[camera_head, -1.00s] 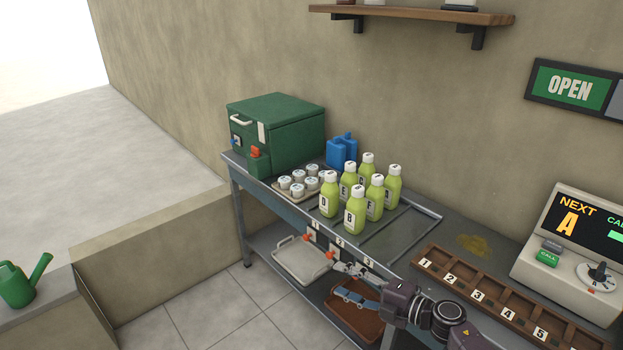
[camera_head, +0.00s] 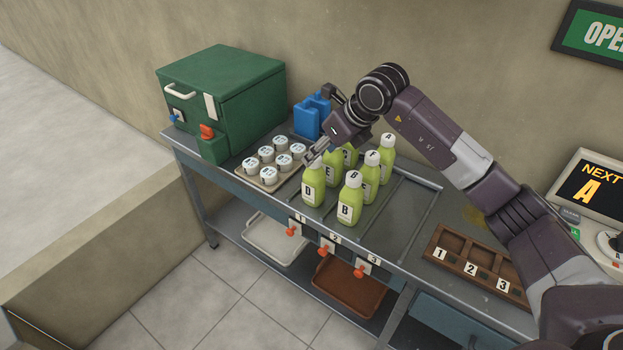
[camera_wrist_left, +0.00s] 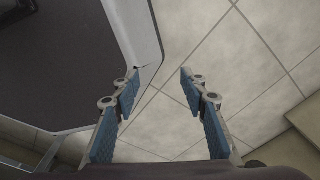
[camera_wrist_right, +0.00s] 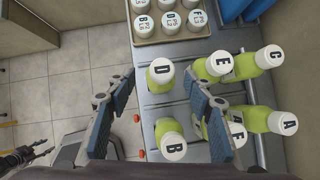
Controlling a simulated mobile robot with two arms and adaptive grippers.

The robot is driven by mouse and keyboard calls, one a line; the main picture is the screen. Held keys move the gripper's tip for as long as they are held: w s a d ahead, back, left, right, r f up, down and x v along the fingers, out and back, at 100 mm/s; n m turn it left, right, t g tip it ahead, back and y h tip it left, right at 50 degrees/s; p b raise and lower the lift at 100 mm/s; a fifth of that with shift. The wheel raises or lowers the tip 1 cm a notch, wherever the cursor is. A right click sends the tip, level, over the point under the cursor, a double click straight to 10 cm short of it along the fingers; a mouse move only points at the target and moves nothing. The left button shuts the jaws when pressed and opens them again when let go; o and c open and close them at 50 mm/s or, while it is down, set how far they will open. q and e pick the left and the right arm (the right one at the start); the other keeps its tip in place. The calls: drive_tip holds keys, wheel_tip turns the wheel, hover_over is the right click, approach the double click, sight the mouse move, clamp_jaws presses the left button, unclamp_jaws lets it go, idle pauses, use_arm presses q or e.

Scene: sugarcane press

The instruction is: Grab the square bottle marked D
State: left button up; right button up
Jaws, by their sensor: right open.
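The square bottle marked D (camera_head: 313,188) holds yellow-green juice under a white cap and stands upright at the front left of the bottle group. My right gripper (camera_head: 314,157) is close above it. In the right wrist view, bottle D (camera_wrist_right: 161,76) shows between the open fingertips of the right gripper (camera_wrist_right: 160,84); I cannot tell whether they touch it. My left gripper (camera_wrist_left: 160,76) is open and empty over the tiled floor, outside the head view.
Bottle B (camera_head: 350,202) stands just right of D, with bottles F (camera_head: 370,178), E (camera_wrist_right: 217,66) and others behind. A tray of lidded cups (camera_head: 250,174) lies left of D. A green machine (camera_head: 225,95) and blue container (camera_head: 311,116) stand at the back.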

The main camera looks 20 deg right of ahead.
sight(314, 178)
drive_tip(key=p+x, duration=0.1)
drive_tip(key=x, duration=0.4)
drive_tip(key=shift+d, duration=0.1)
drive_tip(key=shift+w+f, duration=0.15)
use_arm(q)
drive_tip(key=shift+w+d+r, duration=0.1)
drive_tip(key=shift+w+r, duration=0.5)
drive_tip(key=shift+r, duration=0.3)
use_arm(e)
clamp_jaws()
